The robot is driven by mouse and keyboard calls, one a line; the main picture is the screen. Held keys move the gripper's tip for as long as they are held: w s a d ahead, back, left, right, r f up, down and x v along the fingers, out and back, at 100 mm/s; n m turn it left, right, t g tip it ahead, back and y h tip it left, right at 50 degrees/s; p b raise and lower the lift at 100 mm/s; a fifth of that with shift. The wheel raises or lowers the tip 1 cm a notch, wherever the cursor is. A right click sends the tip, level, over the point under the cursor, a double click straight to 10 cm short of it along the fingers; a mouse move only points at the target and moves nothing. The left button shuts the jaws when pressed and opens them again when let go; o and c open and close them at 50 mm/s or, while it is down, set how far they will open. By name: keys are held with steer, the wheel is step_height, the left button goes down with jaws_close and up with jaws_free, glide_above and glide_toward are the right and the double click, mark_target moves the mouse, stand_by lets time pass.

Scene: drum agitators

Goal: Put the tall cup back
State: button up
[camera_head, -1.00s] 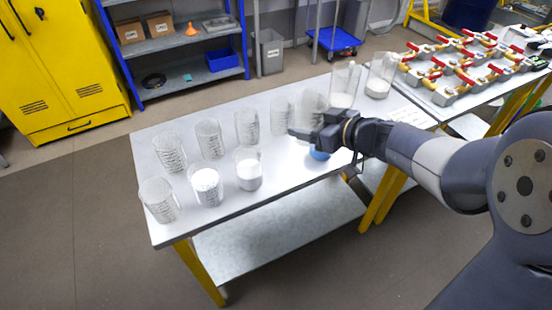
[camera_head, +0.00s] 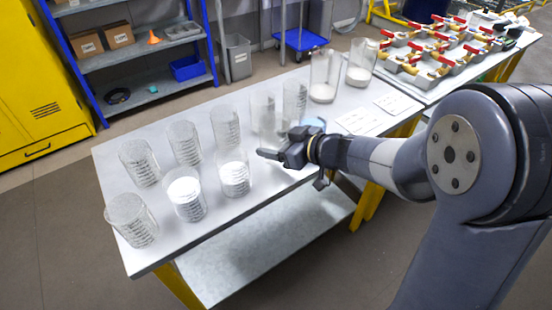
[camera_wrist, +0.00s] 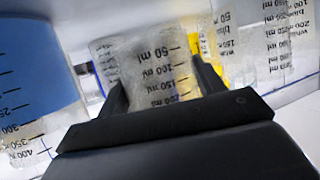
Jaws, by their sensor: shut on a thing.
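My gripper (camera_head: 282,153) is shut on a clear cup (camera_head: 265,112) with black millilitre marks and holds it upright at the table's middle. In the wrist view the held cup (camera_wrist: 158,72) sits between my two fingers (camera_wrist: 160,98); its wall looks cloudy. Whether its base touches the table is hidden. A clear cup (camera_head: 296,95) stands just behind and right of it. Two tall clear cups with white contents stand at the far right end, one left (camera_head: 323,78) and one right (camera_head: 360,68). The table (camera_head: 225,225) carries all of these.
A blue-filled cup (camera_wrist: 35,75) is close left of the held cup in the wrist view. Several cups stand left on the table, including two with white contents (camera_head: 187,195) (camera_head: 235,175). Paper sheets (camera_head: 365,120) lie to the right. Red-handled valves (camera_head: 425,55) fill the adjoining table.

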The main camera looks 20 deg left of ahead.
steer(key=shift+f+b, duration=0.55)
steer(key=shift+f, duration=1.4)
steer(key=shift+f, duration=0.1)
steer(key=o, duration=1.2)
steer(key=shift+d+r, duration=0.2)
steer(key=shift+r, duration=0.05)
steer(key=p+v, duration=0.1)
steer(key=v, duration=1)
steer(key=shift+s+d+p, duration=0.25)
steer(key=shift+p, duration=0.1)
